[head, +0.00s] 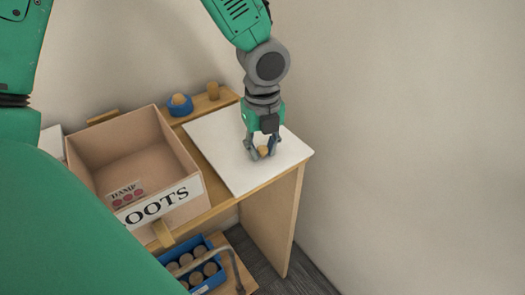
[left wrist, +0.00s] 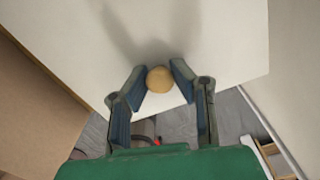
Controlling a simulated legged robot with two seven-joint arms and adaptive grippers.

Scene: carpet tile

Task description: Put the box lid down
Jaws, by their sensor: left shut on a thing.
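The box lid (head: 218,148) is a flat white panel with a small round wooden knob (head: 263,151). It is over the right end of the wooden table, beside the open box (head: 112,150). It looks level; I cannot tell whether its underside touches the table. My left gripper (head: 262,153) points down and is shut on the knob. In the left wrist view the knob (left wrist: 159,79) sits between the two fingertips, with the white lid (left wrist: 225,45) behind it. My right gripper is not in view.
The cardboard box has a "ROOTS" label on its front. A blue holder with a round top (head: 180,105) and a wooden peg (head: 213,91) stand at the table's back. A blue crate of round brown things (head: 196,262) is below in front. A wall closes the right side.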

